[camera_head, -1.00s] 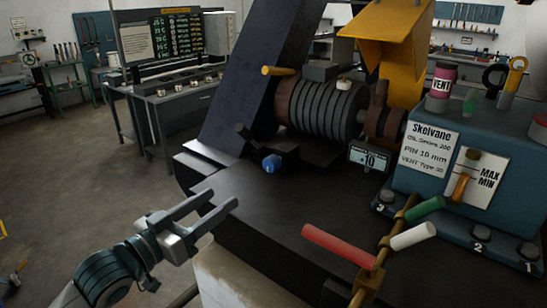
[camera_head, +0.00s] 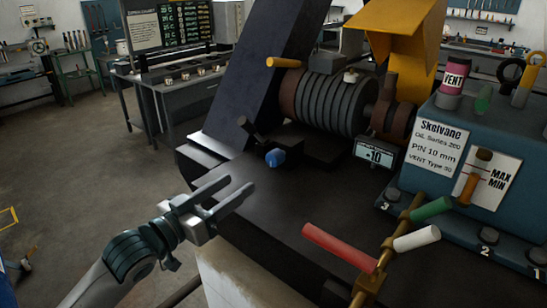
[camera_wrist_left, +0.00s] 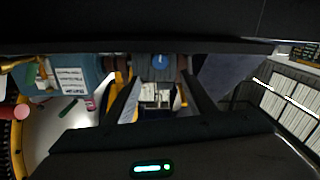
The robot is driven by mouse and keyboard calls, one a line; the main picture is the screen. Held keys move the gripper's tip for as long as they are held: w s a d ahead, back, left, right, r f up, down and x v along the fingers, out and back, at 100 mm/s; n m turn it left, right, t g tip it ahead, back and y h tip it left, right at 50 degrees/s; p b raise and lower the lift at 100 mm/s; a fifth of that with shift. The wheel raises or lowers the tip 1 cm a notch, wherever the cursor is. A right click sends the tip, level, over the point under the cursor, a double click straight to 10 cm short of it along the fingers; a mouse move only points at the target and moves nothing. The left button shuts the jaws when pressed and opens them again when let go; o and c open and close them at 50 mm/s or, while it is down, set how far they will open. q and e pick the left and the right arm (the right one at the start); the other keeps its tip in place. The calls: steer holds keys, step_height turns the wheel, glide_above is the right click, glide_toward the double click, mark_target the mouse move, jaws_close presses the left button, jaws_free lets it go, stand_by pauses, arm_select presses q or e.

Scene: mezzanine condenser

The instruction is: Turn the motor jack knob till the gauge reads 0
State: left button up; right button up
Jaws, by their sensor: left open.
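The blue motor jack knob (camera_head: 275,157) sits at the near end of a dark jack at the far left of the black base plate. The knob also shows in the left wrist view (camera_wrist_left: 160,62), in line with the gap between the fingers. The gauge (camera_head: 374,155) is a small display right of the motor. It shows 10; I cannot clearly read the sign. My left gripper (camera_head: 240,184) is open and empty, its fingers pointing towards the knob from the lower left, apart from it. My right gripper is not in view.
A dark slanted beam (camera_head: 262,75) rises at the back left. Red (camera_head: 340,248), white (camera_head: 416,238) and green (camera_head: 431,209) valve handles stick up at front right. A blue Skelvane tank (camera_head: 505,140) stands right.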

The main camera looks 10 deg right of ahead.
mark_target(271, 161)
arm_select(q)
steer(key=p+x, duration=0.5)
steer(key=x, duration=0.8)
steer(key=shift+w+d, duration=0.2)
steer(key=shift+w+d+f, duration=0.1)
steer(key=shift+w+d, duration=0.35)
steer(key=shift+d, duration=0.05)
steer(key=c, duration=1)
steer(key=shift+f+m+b, duration=0.1)
steer(key=shift+m+b, duration=0.2)
steer(key=shift+m, duration=1.2)
